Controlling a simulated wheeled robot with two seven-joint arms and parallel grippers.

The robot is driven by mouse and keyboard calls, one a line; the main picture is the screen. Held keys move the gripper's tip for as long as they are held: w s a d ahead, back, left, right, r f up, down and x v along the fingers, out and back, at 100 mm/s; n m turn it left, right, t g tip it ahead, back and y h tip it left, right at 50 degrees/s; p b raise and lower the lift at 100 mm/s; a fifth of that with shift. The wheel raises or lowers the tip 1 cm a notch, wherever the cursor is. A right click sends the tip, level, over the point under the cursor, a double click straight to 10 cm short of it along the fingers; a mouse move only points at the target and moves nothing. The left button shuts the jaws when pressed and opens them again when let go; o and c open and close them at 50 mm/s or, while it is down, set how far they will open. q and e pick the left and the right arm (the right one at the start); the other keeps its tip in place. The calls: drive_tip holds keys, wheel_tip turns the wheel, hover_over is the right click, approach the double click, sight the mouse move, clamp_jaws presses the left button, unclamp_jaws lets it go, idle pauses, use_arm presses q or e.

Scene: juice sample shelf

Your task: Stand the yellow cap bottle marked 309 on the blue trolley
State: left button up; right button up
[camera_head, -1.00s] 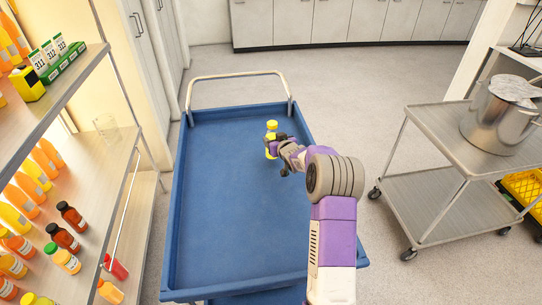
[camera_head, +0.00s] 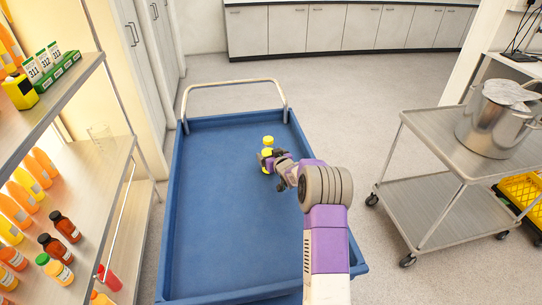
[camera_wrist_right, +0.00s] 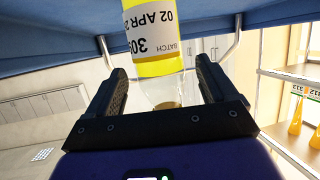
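The yellow cap bottle (camera_head: 267,153) stands upright on the blue trolley (camera_head: 215,220), right of the deck's middle. In the right wrist view the bottle (camera_wrist_right: 155,65) appears upside down. Its label shows "BATCH", "02 APR" and a number starting with 30; the last digit is cut off. My right gripper (camera_head: 272,165) is at the bottle on its near side, hiding part of it. In the wrist view its fingers (camera_wrist_right: 160,88) are on either side of the bottle, with visible gaps, so it looks open. My left gripper is not in view.
A shelf (camera_head: 95,165) with several bottles and a green holder (camera_head: 57,73) of number cards stands at left. A steel cart (camera_head: 440,130) with a pot (camera_head: 495,122) stands at right. The trolley handle (camera_head: 235,84) rises at the far end. Most of the deck is clear.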

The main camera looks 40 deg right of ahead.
drive_tip(key=p+v, duration=0.1)
drive_tip(key=v, duration=1.1)
